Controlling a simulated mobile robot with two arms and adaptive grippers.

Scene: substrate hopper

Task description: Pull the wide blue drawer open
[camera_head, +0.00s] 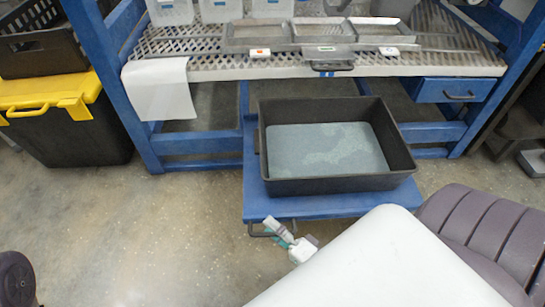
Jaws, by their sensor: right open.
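A wide blue drawer (330,208) sits low at the foot of the blue frame and sticks out in front of it. A large black bin (395,150) with a grey-blue layer on its floor stands on it. A dark bar handle (257,234) shows below its front edge, on the left. My right gripper (273,228), white with teal parts, is open beside the right end of this handle. Whether the fingers are around the bar or touching it cannot be told. Part of the handle is hidden by the gripper. My left gripper is not in view.
A perforated bench (225,68) with metal trays stands above. A smaller blue drawer (450,88) with a dark handle hangs under its right end. A black tote with a yellow lid (45,92) stands at left. The concrete floor (150,225) in front is clear.

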